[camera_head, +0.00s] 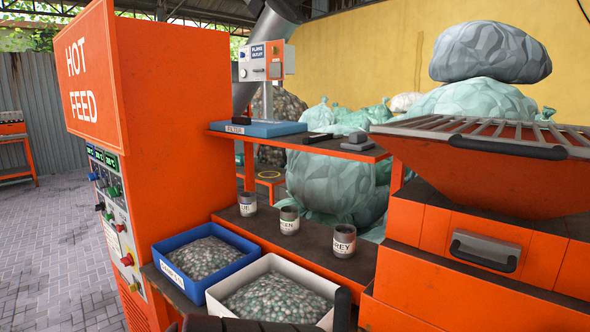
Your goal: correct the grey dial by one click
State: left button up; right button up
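A control panel (112,215) with several coloured knobs is on the narrow left side of the orange HOT FEED cabinet, seen at a steep slant. It has a green knob (113,191), a dark knob (100,207) and a red knob (127,260). Small green-lit displays (103,157) sit above them. I cannot make out for certain which knob is the grey dial, or its setting. A grey FLAKE OUTLET box (265,62) with small controls stands on a post behind the shelf.
A blue bin (157,255) and a white bin (211,306) of flakes stand low in front. Three labelled cups (343,240) stand on the ledge behind them. A grated orange hopper (480,185) fills the right. Paved floor (45,235) is clear at left.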

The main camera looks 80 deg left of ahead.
aim_at(102, 183)
jog(key=k+j+u, duration=0.1)
jog(key=u, duration=0.3)
jog(key=j+u, duration=0.4)
jog(key=k+j+u, duration=0.1)
jog(key=j+u, duration=0.4)
jog(key=u, duration=0.25)
